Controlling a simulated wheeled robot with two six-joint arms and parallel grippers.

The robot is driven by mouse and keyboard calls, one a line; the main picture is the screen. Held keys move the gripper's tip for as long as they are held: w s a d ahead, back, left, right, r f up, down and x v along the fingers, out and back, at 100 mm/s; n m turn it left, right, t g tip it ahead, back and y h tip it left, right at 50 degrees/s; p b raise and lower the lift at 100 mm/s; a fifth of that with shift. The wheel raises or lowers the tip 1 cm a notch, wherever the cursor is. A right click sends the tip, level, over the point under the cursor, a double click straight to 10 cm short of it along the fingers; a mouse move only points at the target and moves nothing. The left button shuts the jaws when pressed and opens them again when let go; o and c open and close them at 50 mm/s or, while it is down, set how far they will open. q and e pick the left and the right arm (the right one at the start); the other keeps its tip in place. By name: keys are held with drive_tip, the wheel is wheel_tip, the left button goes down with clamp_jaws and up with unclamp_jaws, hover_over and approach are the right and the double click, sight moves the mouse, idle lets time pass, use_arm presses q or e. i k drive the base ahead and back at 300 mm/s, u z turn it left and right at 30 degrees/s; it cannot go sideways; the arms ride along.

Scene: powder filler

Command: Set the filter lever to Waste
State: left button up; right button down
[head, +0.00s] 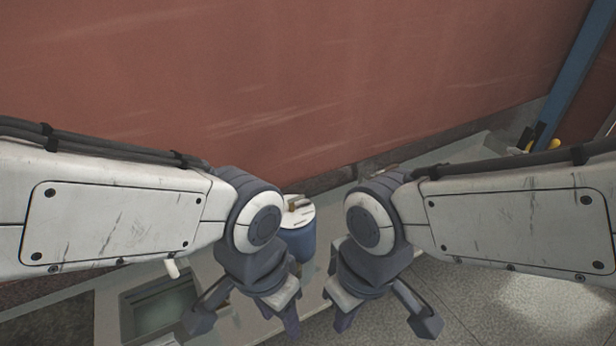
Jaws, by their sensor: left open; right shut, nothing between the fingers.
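A blue cylinder (300,243) with a white top stands between my two wrists, and a small tan piece (295,203) sits on that top. A short white handle-like piece (172,268) sticks out below my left forearm. I cannot tell whether either piece is the filter lever, and no Waste label can be read. My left gripper (245,325) is open and empty, left of and in front of the cylinder. My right gripper (385,325) is shut with nothing in it, right of the cylinder. Both forearms hide much of the area behind them.
A grey bench or ledge (235,318) with a square recess (160,308) lies at lower left. A large red-brown wall (300,80) fills the back. A blue post (580,65) and yellow parts (553,146) stand at the right. The floor (480,305) at lower right is clear.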

sight(320, 190)
drive_tip(key=i, duration=0.25)
drive_tip(key=z, duration=1.1)
drive_tip(key=k, duration=0.65)
drive_tip(key=u, duration=0.9)
drive_tip(key=i, duration=0.5)
